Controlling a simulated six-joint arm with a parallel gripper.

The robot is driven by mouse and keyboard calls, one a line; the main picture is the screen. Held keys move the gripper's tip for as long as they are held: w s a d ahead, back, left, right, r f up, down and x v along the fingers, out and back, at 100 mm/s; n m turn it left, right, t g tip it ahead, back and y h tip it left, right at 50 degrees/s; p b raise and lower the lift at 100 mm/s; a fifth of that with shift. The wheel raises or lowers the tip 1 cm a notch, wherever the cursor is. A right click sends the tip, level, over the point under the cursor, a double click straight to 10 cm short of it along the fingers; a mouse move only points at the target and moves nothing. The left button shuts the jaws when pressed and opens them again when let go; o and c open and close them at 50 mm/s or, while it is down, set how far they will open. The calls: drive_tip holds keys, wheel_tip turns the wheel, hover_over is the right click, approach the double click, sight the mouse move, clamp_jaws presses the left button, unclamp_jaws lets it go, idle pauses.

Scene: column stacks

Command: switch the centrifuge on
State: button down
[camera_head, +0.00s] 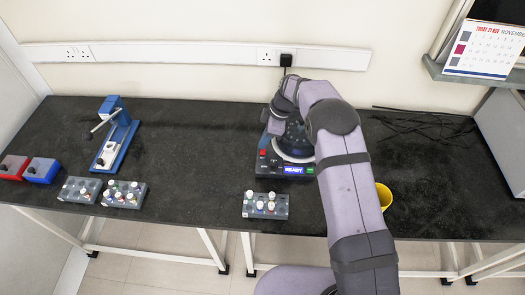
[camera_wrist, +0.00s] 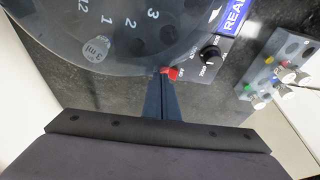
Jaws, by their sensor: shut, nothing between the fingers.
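The centrifuge (camera_head: 264,166) stands on the black bench under my arm, with a lit blue READY display (camera_head: 294,170) on its front panel. Its clear lid over the numbered rotor (camera_wrist: 100,35) looks shut in the wrist view. A red switch (camera_wrist: 171,73) sits at the panel's corner beside the lid; it also shows in the head view (camera_head: 263,152). My gripper (camera_wrist: 162,76) is shut and empty, its tips right at the red switch. I cannot tell whether they touch it. In the head view my arm hides part of the centrifuge and the fingertips are unclear.
A black knob (camera_wrist: 210,53) is close to the switch. A rack with white-capped tubes (camera_head: 266,206) stands in front of the centrifuge. A yellow cup (camera_head: 384,195) is right of my arm. Racks, red and blue boxes and a blue stand (camera_head: 116,140) are at left.

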drive_tip(key=shift+r+p, duration=1)
drive_tip(key=shift+r, duration=1.4)
drive_tip(key=shift+d+r, duration=0.1)
drive_tip(key=shift+d, duration=0.05)
drive_tip(key=s+d+r+m+h, duration=0.2)
drive_tip(key=s+d+r+m, duration=0.65)
drive_tip(key=s+d, duration=0.35)
drive_tip(key=s+d+m, duration=0.3)
drive_tip(key=s+m, duration=0.1)
drive_tip(key=s, duration=0.5)
drive_tip(key=s+d+m+h, duration=0.1)
drive_tip(key=s+d+m, duration=0.3)
drive_tip(key=s, duration=0.6)
drive_tip(key=shift+s+f+m, duration=0.25)
drive_tip(key=shift+f+m, duration=0.05)
drive_tip(key=shift+m, duration=0.45)
